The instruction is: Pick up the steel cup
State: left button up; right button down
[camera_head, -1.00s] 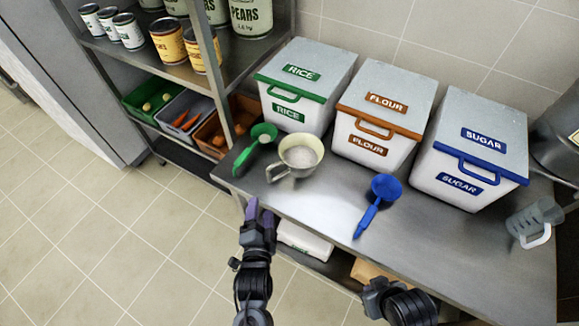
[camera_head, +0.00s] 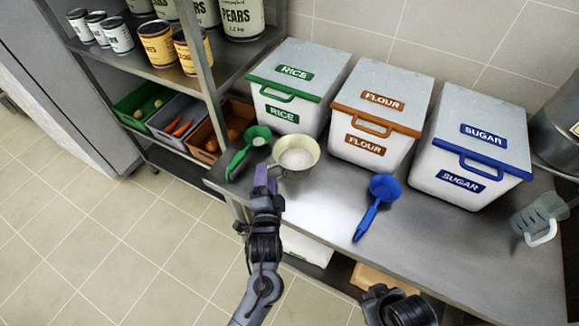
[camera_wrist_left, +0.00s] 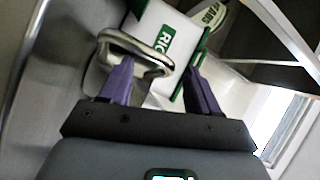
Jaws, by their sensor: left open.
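The steel cup (camera_head: 297,156) stands upright on the steel counter, with a pale rim and white contents; its handle faces left and toward me. My left gripper (camera_head: 266,180) is open beside the handle, at the counter's near edge. In the left wrist view the metal handle (camera_wrist_left: 143,44) lies ahead of the left gripper (camera_wrist_left: 159,78) and overlaps the left finger; I cannot tell if they touch. My right gripper (camera_head: 393,302) shows only partly at the bottom edge, and its jaws cannot be made out.
A green scoop (camera_head: 240,160) lies just left of the cup, and a blue scoop (camera_head: 373,208) to its right. Rice (camera_head: 285,100), flour (camera_head: 368,125) and sugar (camera_head: 462,170) bins stand behind. A clear jug (camera_head: 541,217) is at far right. A shelf post rises at left.

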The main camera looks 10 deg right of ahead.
pick_arm(q)
jog(key=shift+w+d+b, duration=0.15)
jog(key=shift+w+b, duration=0.2)
jog(key=shift+w, duration=1.15)
grip_shut()
